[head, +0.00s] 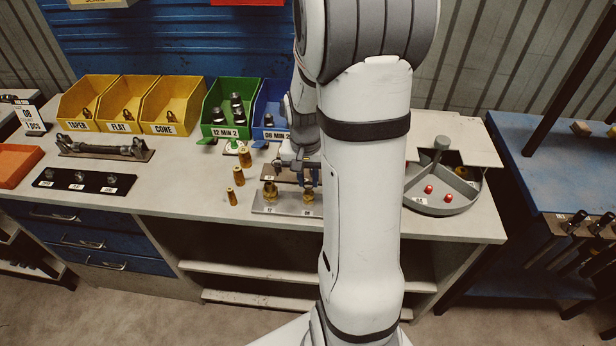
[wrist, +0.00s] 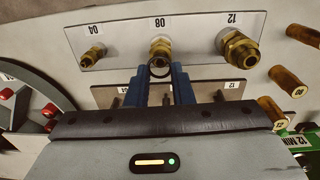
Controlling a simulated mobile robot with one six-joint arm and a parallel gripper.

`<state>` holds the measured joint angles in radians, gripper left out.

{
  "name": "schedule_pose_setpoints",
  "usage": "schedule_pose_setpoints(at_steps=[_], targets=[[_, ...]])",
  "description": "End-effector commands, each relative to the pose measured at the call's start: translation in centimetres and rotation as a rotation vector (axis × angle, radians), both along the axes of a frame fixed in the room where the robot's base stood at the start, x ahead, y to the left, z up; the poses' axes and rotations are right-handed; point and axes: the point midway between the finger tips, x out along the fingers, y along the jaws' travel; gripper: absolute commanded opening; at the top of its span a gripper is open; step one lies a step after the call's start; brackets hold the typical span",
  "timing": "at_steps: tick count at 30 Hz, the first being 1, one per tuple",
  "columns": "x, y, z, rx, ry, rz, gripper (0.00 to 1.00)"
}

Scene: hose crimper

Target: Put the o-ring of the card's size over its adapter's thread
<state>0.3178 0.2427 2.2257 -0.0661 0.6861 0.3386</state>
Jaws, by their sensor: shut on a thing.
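The card (head: 32,120) at the far left of the bench reads 08, 1 pcs. A grey plate (wrist: 115,52) carries three brass adapters labelled 04, 08 and 12; it also shows in the head view (head: 287,211). My gripper (wrist: 160,72) is shut on a thin dark o-ring (wrist: 160,67) at its blue fingertips. The ring appears in front of the 08 adapter (wrist: 160,47), overlapping its lower end in the wrist view. I cannot tell whether it is around the thread. The 12 adapter (wrist: 239,49) and 04 adapter (wrist: 93,54) stand to either side.
A plate with upright pins (wrist: 113,97) lies near my gripper. Several brass cylinders (head: 238,177) stand left of the adapter plate. A round divided tray (head: 441,209) with red pieces is at the right. Yellow, green (head: 232,132) and blue bins line the back.

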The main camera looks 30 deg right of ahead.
Motion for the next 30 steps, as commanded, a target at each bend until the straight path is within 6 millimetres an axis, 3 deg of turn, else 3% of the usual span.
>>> schedule_pose_setpoints(at_steps=[21, 22, 30], targets=[[0.0, 0.0, -1.8, 0.001, 0.001, -0.001, 0.00], [0.0, -0.1, -1.8, 0.001, 0.001, -0.001, 0.22], [0.0, -0.1, -1.7, 0.001, 0.001, -0.001, 0.44]])
